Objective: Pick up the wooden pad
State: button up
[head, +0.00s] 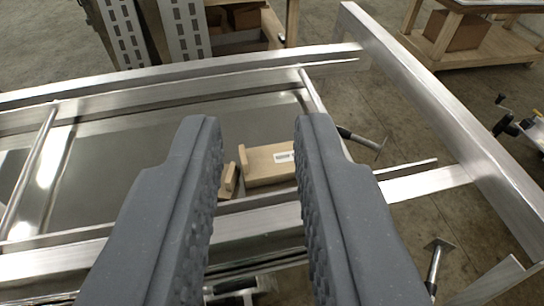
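A pale wooden pad (268,164) with a small white label lies inside the aluminium trailer frame (425,100), seen between my fingers. Its right end is partly hidden by my right finger. A smaller wooden piece (229,181) is just left of it, partly hidden by my left finger; I cannot tell whether the two are joined. My gripper (258,125) is open and empty. Its two dark, ribbed fingers reach forward over the frame, and no contact with the wood shows.
Metal rails and crossbars surround the wood. Posts with flat end plates (368,142) stand right of it. Behind are perforated metal panels (185,28), a shelf with boxes, and a wooden bench (480,52) holding a cardboard box (457,30). Concrete floor shows at right.

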aim_at(266, 165)
jog(key=u, duration=1.2)
jog(key=k, duration=0.9)
jog(key=z, duration=0.85)
jog(key=i, duration=1)
jog(key=u, duration=0.05)
